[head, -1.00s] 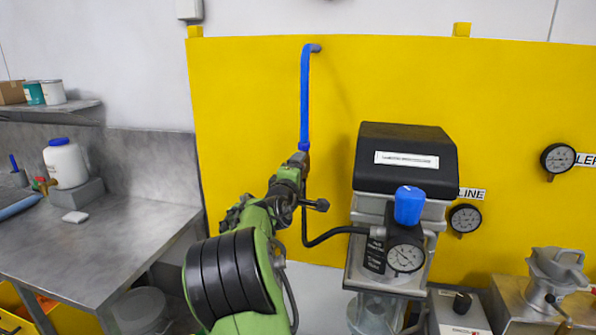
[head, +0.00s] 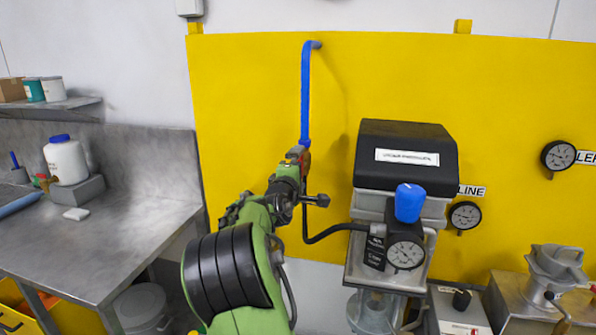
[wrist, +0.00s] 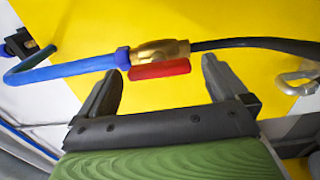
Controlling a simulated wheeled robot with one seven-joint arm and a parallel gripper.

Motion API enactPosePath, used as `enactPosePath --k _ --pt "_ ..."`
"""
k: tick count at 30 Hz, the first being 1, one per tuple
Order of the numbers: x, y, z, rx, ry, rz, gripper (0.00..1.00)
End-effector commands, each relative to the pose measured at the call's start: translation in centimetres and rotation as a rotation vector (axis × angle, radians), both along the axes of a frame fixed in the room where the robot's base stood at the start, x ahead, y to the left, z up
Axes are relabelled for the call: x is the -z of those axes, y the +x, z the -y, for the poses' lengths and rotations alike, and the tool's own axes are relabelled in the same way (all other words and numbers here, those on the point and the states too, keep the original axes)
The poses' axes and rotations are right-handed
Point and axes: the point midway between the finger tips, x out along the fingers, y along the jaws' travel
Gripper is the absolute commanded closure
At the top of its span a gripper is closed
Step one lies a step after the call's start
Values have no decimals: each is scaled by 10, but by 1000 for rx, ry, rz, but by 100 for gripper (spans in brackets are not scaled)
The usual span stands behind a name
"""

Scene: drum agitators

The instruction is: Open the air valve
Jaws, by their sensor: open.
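The air valve is a brass body (wrist: 162,50) with a red lever (wrist: 160,70) lying along its near side, nearly parallel to the hose line. A blue hose (wrist: 65,70) joins its left end and a black hose (wrist: 255,43) its right end. My gripper (wrist: 161,66) is open. Its two fingers reach toward the valve, one on each side of the red lever, and the lever lies between the fingertips without visible grip. In the head view, the blue hose (head: 305,95) hangs down to the valve, which is mostly hidden by my gripper; a small red and orange part (head: 302,157) shows.
A drum agitator unit with a black cover (head: 405,160), blue knob (head: 409,203) and gauge (head: 405,254) stands right of my arm. A yellow panel (head: 250,90) is behind. A steel bench (head: 110,240) is at left.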

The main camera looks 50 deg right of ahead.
Motion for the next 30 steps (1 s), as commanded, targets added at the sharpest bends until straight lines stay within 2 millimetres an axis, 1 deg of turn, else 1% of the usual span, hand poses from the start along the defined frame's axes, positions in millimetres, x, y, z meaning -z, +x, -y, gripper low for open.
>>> enactPosePath --k 2,5,8,15,18,21,25,30 --pt "0 0 0 0 -1 1 0" --pt "0 -3 -9 0 0 2 0" --pt "1 -11 -29 -5 3 3 0" --pt "2 -38 -93 -8 3 3 0" --pt "2 -48 -117 -8 3 2 0" --pt "2 -56 -133 -6 2 0 0" --pt "1 -61 -144 -2 1 -1 0" --pt "0 -62 -145 0 0 0 0"
